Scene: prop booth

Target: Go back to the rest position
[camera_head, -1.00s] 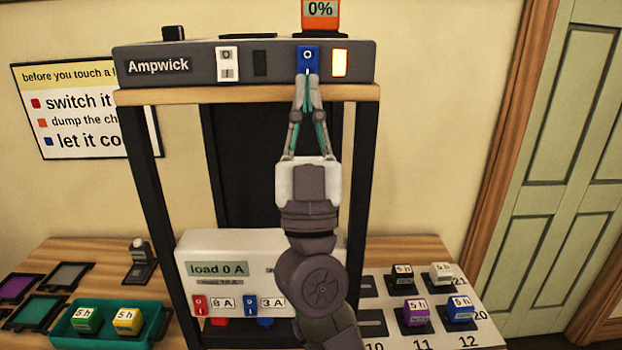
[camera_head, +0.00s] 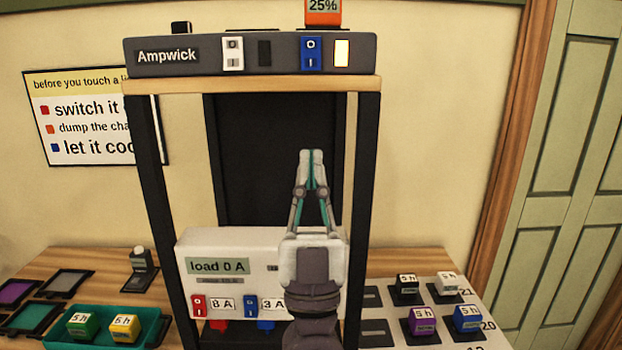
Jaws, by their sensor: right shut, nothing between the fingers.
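My right gripper (camera_head: 312,156) is shut and empty. It points up in front of the dark back panel (camera_head: 270,130) of the rack, below the shelf and apart from the switches. The Ampwick unit (camera_head: 166,56) sits on the rack's wooden shelf (camera_head: 200,86). It has a white switch (camera_head: 233,54), a blue switch (camera_head: 311,54) and a lit lamp (camera_head: 342,53). An orange block (camera_head: 323,11) reading 25% is on top of the unit, cut off by the upper edge. My left gripper is not in view.
The load box (camera_head: 216,252), reading 0 A, stands low in the rack, partly hidden by my right arm. A green tray (camera_head: 98,334) with two blocks is at left. Several blocks stand on the numbered mat (camera_head: 438,284) at right. Rack posts (camera_head: 364,200) flank my gripper.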

